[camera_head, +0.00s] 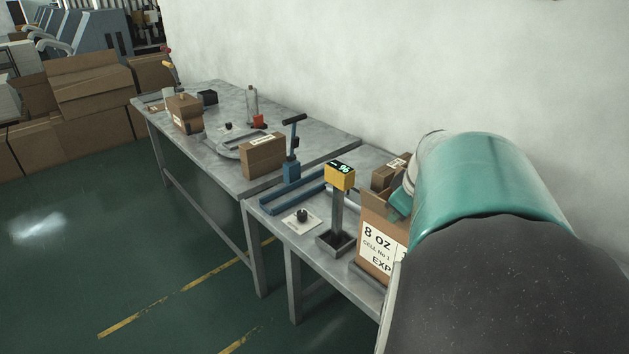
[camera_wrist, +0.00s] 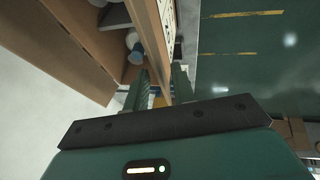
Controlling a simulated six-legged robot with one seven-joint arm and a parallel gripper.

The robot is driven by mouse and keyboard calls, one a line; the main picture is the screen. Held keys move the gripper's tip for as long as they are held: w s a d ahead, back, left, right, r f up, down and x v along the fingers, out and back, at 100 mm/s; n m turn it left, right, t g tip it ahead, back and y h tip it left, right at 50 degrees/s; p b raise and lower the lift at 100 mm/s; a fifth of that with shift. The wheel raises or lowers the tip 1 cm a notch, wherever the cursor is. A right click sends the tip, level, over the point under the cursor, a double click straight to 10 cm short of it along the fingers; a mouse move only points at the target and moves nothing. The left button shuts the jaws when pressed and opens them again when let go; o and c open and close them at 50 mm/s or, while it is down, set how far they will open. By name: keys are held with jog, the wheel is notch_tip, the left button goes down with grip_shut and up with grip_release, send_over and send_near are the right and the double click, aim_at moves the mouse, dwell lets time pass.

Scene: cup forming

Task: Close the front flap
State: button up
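The cardboard box (camera_head: 375,262) labelled "8 OZ CELL No 1 EXP" stands on the near table, partly behind my arm. Its top looks open, and in the wrist view I see into it past its brown front panel (camera_wrist: 147,38). White cup-like items (camera_wrist: 134,44) show inside. My gripper (camera_wrist: 160,88) is at the box's front edge, its two green fingers apart, one on each side of the cardboard panel. I cannot tell whether they touch it. In the head view a teal part of my gripper (camera_head: 401,203) shows at the box's top. My arm hides the box's right side.
A yellow display post (camera_head: 340,177) stands left of the box, near a blue rail fixture (camera_head: 290,191). Smaller boxes (camera_head: 263,156) and tools lie on the far table (camera_head: 225,110). A white wall runs behind; the green floor in front is clear.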

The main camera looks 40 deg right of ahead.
jog(key=shift+x, duration=1.05)
jog(key=shift+c, duration=0.4)
grip_shut()
